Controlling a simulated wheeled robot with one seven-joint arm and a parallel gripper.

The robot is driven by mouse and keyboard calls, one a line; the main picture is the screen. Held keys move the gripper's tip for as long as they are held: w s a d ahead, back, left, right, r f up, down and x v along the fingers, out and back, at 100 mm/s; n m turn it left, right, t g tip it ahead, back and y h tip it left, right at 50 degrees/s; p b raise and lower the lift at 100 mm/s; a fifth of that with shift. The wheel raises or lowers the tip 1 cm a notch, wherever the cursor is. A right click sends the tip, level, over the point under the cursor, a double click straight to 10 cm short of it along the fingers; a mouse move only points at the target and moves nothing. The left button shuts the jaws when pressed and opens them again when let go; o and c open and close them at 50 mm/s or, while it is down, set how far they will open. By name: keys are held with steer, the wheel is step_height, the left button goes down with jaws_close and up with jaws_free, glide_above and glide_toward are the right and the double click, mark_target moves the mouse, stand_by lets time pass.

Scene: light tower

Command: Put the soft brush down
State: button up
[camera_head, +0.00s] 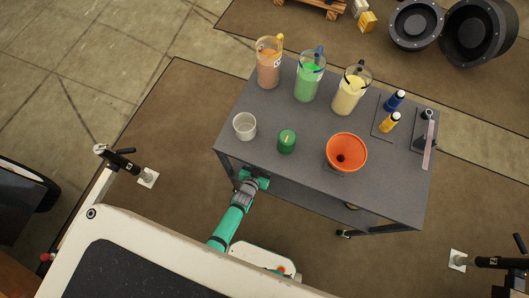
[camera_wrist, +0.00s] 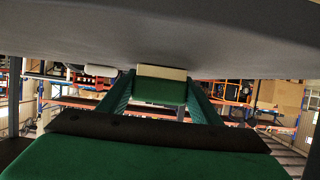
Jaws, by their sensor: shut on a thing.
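My gripper (camera_head: 257,181) is at the near edge of the grey table, low beside its left part. In the wrist view its two green fingers (camera_wrist: 160,98) are closed on a green block with a pale strip along its top, which looks like the soft brush (camera_wrist: 160,84). The pale strip lies close against a broad grey surface; I cannot tell if they touch. The brush cannot be made out in the head view, where the gripper and the table edge hide it.
The grey table (camera_head: 230,150) holds an orange bowl (camera_head: 346,152), a green pot (camera_head: 287,141), a clear cup (camera_head: 245,126) and three filled pitchers (camera_head: 309,80). Blue (camera_head: 394,101) and yellow (camera_head: 390,122) bottles stand at the right. The top's near left corner is clear.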

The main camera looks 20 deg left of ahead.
steer(key=o, duration=1.7)
steer(key=shift+s+r, duration=0.15)
steer(key=shift+r, duration=0.35)
steer(key=v, duration=1)
steer(key=shift+s+d+f, duration=0.25)
steer(key=shift+s+d, duration=0.15)
steer(key=shift+s, duration=0.05)
steer(key=s+d+r, duration=0.4)
steer(key=s+r, duration=0.1)
steer(key=r, duration=0.6)
steer(key=s+d+r+t, duration=0.1)
steer(key=s+d+r, duration=0.4)
steer(key=r, duration=0.7)
steer(key=s+d+r+t, duration=0.1)
steer(key=s+d+r, duration=0.4)
steer(key=r, duration=0.6)
steer(key=shift+s+r, duration=0.3)
steer(key=shift+s, duration=0.35)
steer(key=shift+d, duration=0.15)
